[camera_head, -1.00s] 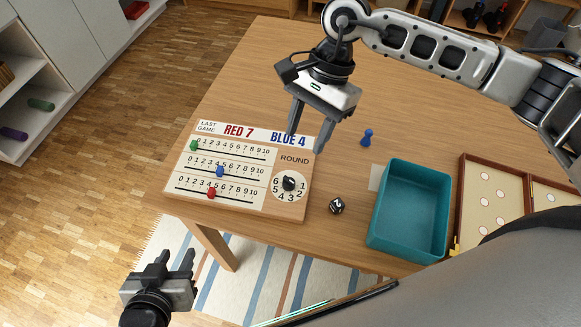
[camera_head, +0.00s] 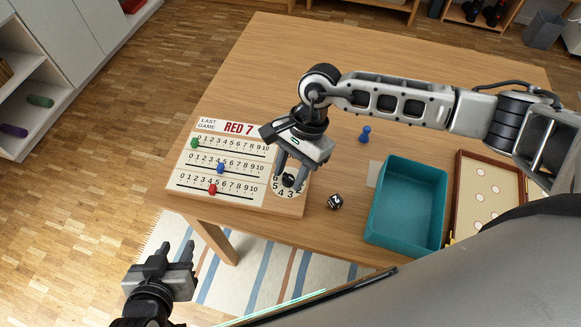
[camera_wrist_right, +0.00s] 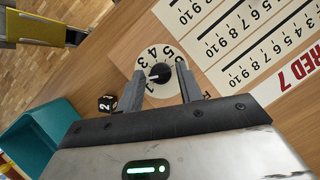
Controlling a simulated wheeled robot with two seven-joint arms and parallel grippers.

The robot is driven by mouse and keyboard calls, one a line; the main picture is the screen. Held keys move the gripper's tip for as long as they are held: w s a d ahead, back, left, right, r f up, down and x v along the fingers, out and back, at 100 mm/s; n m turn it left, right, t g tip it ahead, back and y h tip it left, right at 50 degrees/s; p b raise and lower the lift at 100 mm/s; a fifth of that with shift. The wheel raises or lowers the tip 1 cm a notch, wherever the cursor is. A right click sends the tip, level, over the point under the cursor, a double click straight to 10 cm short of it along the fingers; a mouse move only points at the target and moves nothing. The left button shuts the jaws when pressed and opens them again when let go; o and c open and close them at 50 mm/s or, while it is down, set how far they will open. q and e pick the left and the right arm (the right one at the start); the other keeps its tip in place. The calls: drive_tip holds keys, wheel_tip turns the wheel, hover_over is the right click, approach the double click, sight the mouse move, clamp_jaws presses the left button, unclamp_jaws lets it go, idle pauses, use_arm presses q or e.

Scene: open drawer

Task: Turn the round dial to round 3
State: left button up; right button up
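The round dial (camera_head: 288,180) is a black knob on a white numbered disc at the lower right of the scoreboard (camera_head: 225,203). In the right wrist view the dial knob (camera_wrist_right: 160,73) lies between and just beyond the fingertips of my right gripper (camera_wrist_right: 158,85). A pale pointer mark on the knob is small; I cannot tell surely which number it faces. My right gripper (camera_head: 292,172) is open above the dial, its fingers on either side, and hides part of the disc. My left gripper (camera_head: 175,255) is open and empty, off the table's front edge.
Green (camera_head: 195,143), blue (camera_head: 221,168) and red (camera_head: 212,189) pegs sit on the score tracks. A black die (camera_head: 335,202), a teal tray (camera_head: 374,235) and a blue pawn (camera_head: 365,134) stand right of the board. The back of the table is clear.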

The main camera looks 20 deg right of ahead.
drive_tip(key=c, duration=0.6)
drive_tip(key=shift+m, duration=0.3)
drive_tip(key=m+t, duration=0.1)
drive_tip(key=m, duration=0.1)
drive_tip(key=shift+s+m+y+b, duration=0.1)
drive_tip(key=shift+m+y+b, duration=0.2)
drive_tip(key=shift+b, duration=0.1)
drive_tip(key=shift+s+m+t, duration=0.1)
drive_tip(key=shift+m+t, duration=0.8)
drive_tip(key=shift+m, duration=1.3)
drive_tip(key=shift+r, duration=0.1)
drive_tip(key=o, duration=1)
